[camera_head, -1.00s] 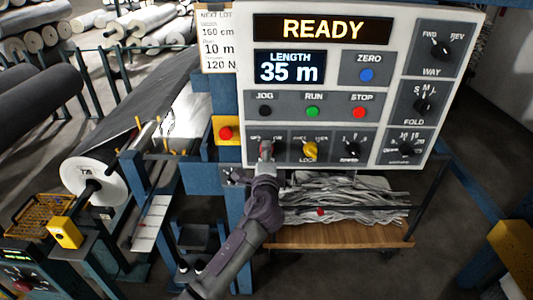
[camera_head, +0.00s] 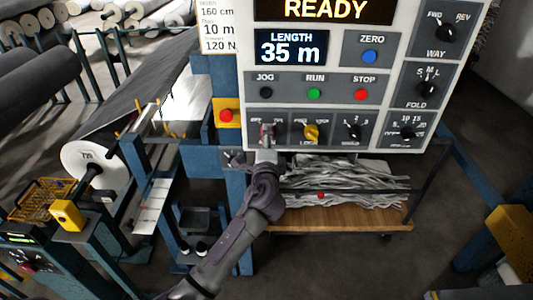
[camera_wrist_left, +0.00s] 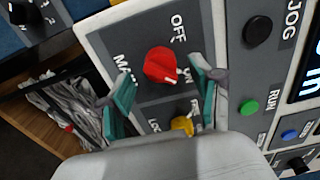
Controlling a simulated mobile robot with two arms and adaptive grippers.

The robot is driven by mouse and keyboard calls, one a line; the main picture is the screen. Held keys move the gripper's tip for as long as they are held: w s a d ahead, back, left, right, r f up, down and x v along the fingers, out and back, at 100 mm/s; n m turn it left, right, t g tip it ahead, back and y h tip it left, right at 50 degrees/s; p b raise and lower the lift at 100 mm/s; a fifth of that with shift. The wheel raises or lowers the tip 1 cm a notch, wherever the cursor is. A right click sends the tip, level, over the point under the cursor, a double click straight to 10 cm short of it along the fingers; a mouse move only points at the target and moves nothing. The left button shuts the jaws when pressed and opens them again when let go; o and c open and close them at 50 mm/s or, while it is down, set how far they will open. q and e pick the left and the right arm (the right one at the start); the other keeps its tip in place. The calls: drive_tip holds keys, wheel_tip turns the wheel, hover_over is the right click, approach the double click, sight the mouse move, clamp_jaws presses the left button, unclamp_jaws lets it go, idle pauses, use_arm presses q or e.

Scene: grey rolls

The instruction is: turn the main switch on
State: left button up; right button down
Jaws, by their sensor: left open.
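The main switch is a red knob (camera_wrist_left: 160,66) on a grey panel, with OFF, ON and MAIN lettering around it in the left wrist view. A short white mark on the knob's lower right points toward the ON word. My left gripper (camera_wrist_left: 163,74) is open, its two teal fingers on either side of the knob with gaps showing. In the head view my left gripper (camera_head: 267,133) is at the panel's lower left and largely covers the switch. My right gripper is in neither view.
A yellow lock knob (camera_head: 311,132) is just right of the switch. A red button on a yellow box (camera_head: 226,116) is to the left. The length display (camera_head: 291,47) reads 35 m, below READY. A cart with grey scraps (camera_head: 345,185) stands below.

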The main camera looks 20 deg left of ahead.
use_arm(q)
drive_tip(key=v, duration=1)
drive_tip(key=shift+s, duration=0.1)
